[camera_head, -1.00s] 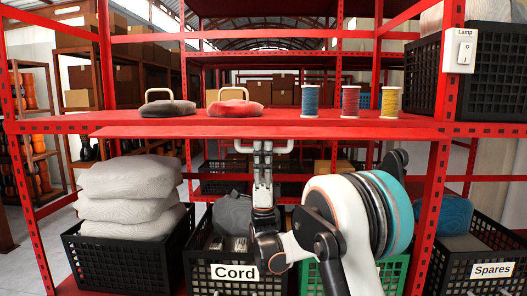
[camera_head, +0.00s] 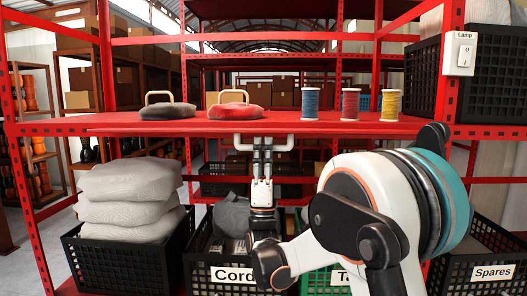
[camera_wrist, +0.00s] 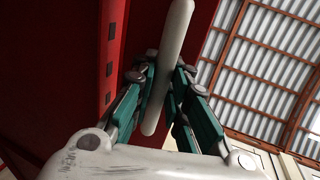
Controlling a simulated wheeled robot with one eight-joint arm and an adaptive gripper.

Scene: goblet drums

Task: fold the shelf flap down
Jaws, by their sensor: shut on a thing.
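The red shelf flap (camera_head: 200,128) runs along the front of the shelf board and shows nearly edge-on, so its exact angle is hard to tell. Its pale bar handle (camera_head: 240,143) hangs just under the front edge. My gripper (camera_head: 262,145) comes up from below and is shut on the handle. In the wrist view the pale handle (camera_wrist: 178,45) passes between the fingers of my gripper (camera_wrist: 165,85). The red panel (camera_wrist: 170,20) is behind it there.
A lamp switch (camera_head: 461,50) is on the right post. Below are a crate of sacks (camera_head: 125,255) and a Cord crate (camera_head: 205,262).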

